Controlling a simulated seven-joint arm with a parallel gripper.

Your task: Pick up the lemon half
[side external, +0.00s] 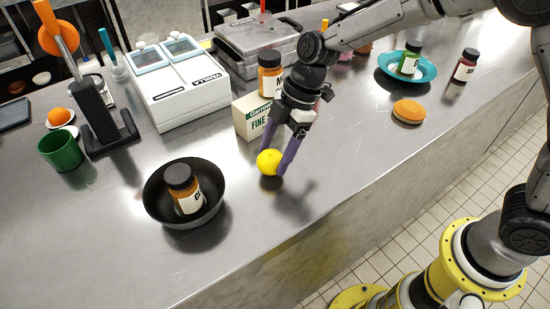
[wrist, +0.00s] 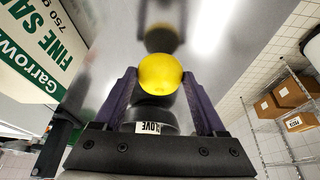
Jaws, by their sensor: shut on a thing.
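The lemon half (side external: 269,161) is a bright yellow round piece at the fingertips of my gripper (side external: 273,163), low over the steel counter in the side external view. In the wrist view the lemon half (wrist: 160,74) sits between the tips of the two purple fingers (wrist: 158,82). The fingers are shut on it. In the side external view it is at or just above the counter; I cannot tell whether it touches the surface.
A salt box (side external: 250,117) stands close behind my gripper with an orange-brown jar (side external: 270,74) by it. A black pan (side external: 160,215) holding a jar (side external: 184,188) is at the front left. A green cup (side external: 62,149) stands left. The counter right of my gripper is clear up to a sponge (side external: 408,111).

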